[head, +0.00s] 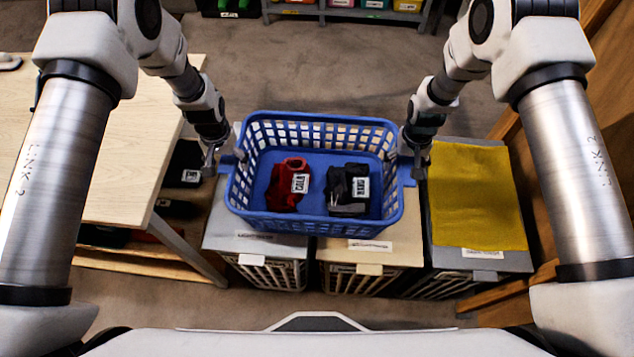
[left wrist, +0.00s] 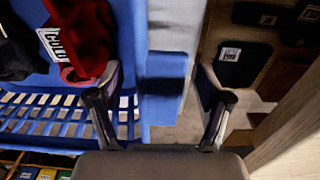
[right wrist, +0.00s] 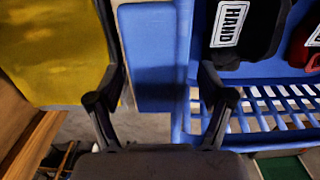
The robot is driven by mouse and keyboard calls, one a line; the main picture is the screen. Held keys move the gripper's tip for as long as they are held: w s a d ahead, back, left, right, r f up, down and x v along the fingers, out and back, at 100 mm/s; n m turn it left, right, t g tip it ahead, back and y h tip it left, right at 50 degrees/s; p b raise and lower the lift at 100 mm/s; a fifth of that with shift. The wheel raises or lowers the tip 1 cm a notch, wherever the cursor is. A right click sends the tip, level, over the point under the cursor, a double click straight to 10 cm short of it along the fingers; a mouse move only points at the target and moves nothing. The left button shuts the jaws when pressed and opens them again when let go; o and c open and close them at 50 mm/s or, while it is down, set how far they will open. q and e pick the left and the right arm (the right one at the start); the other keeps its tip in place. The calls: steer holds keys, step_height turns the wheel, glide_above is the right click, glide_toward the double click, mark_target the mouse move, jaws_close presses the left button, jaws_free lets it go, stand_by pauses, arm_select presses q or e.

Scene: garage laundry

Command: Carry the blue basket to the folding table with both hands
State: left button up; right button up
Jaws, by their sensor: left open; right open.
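The blue basket (head: 315,220) sits upright on the lids of the bins in the head view. It holds a red cloth item (head: 287,183) and a dark cloth item (head: 348,205), each with a white label. My left gripper (head: 212,168) is open at the basket's left side; in the left wrist view the blue side handle (left wrist: 163,85) lies between its fingers. My right gripper (head: 418,170) is open at the right side; in the right wrist view the other handle (right wrist: 150,60) lies between its fingers. The folding table is likely the pale wooden table (head: 120,150) at left.
Lidded bins (head: 370,250) stand under the basket. A yellow cloth (head: 475,195) covers the bin at right, close to my right gripper.

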arm_select(q)
jaws_close()
arm_select(e)
jaws_close()
arm_select(q)
steer(key=shift+r, duration=0.1)
arm_select(e)
steer(key=shift+r, duration=0.1)
